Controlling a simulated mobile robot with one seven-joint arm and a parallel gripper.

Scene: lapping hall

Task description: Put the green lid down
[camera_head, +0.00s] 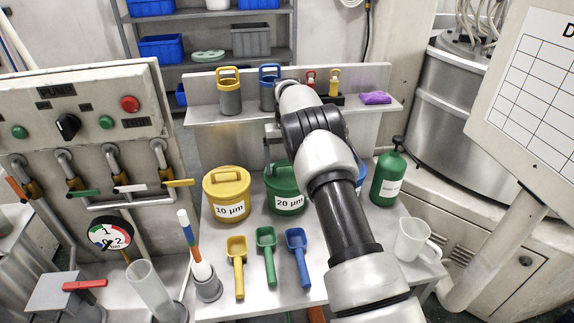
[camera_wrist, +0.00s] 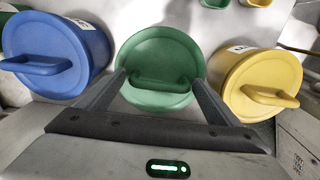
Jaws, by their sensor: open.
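The green lid (camera_wrist: 158,50), a round disc with a bar handle, fills the middle of the wrist view. It appears to sit on the green tub marked 20 µm (camera_head: 289,204), which stands on the bench in the head view; the lid's top there (camera_head: 279,175) is partly covered by my arm. My gripper (camera_wrist: 160,77) is open, with one finger on each side of the lid's handle. I cannot tell whether either finger touches it. My fingertips are mostly hidden behind my arm in the head view.
The yellow 10 µm tub (camera_head: 227,211) stands close on the left, and a blue tub (camera_wrist: 60,50) on the other side. Yellow (camera_head: 238,270), green (camera_head: 267,258) and blue (camera_head: 298,260) scoops lie in front. A green bottle (camera_head: 388,180) and clear jug (camera_head: 411,241) stand right.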

